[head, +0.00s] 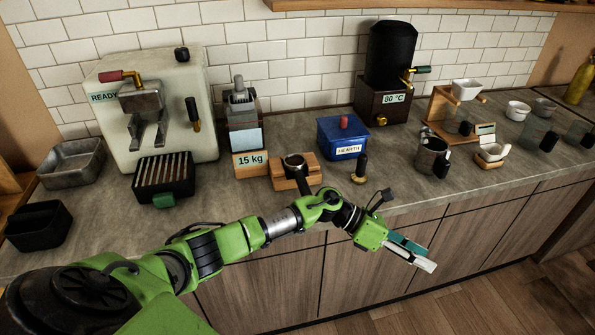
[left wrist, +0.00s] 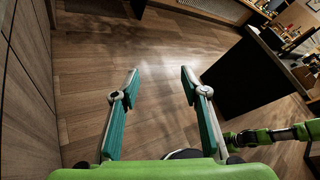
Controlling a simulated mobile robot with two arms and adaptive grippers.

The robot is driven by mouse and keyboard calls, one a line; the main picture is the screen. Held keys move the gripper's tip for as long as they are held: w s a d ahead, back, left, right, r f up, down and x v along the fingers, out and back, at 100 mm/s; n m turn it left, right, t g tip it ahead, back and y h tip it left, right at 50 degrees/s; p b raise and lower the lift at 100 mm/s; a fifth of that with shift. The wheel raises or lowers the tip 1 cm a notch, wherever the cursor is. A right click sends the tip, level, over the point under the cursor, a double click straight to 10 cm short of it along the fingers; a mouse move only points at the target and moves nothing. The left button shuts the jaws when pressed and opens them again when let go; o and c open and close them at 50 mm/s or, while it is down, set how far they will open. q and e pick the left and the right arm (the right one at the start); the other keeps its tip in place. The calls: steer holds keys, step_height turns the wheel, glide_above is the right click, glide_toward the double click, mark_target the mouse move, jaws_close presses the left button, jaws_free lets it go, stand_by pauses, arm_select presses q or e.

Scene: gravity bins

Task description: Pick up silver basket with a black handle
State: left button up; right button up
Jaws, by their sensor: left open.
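The silver basket (head: 295,162) sits in a wooden stand (head: 275,180) on the counter, in the middle of the head view. Its black handle (head: 304,184) points toward the counter's front edge. My left gripper (head: 420,253) is open and empty, out past the front edge, right of and nearer than the basket. In the left wrist view its fingers (left wrist: 160,80) are spread above the wooden floor, with nothing between them. The basket does not show in that view. My right gripper cannot be made out in either view.
A white espresso machine (head: 170,105) and a black slatted box (head: 163,178) are farther left. The counter's front strip is mostly clear.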

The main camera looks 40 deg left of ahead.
arm_select(q)
steer(key=s+a+r+m+g+y, duration=0.2)
steer(key=a+r+m+g+y, duration=0.15)
steer(key=m, duration=0.45)
steer(key=m+t+y, duration=0.3)
steer(key=m+y, duration=0.6)
steer(key=y, duration=0.5)
glide_toward(305, 185)
steer(key=shift+h, duration=0.25)
steer(key=p+x, duration=0.2)
steer(key=x, duration=0.2)
steer(key=shift+f+p, duration=0.25)
steer(key=shift+p, duration=0.05)
steer(key=shift+w+a+f+p, duration=0.15)
steer(key=shift+a+f+p, duration=0.1)
steer(key=shift+f+p, duration=0.2)
steer(key=p+x, duration=0.2)
steer(key=x, duration=0.1)
steer(key=shift+a+f, duration=0.2)
steer(key=shift+a, duration=0.05)
steer(key=shift+a+f, duration=0.15)
steer(key=shift+f, duration=0.3)
steer(key=shift+c, duration=0.7)
jaws_close()
steer(key=shift+w+r, duration=0.1)
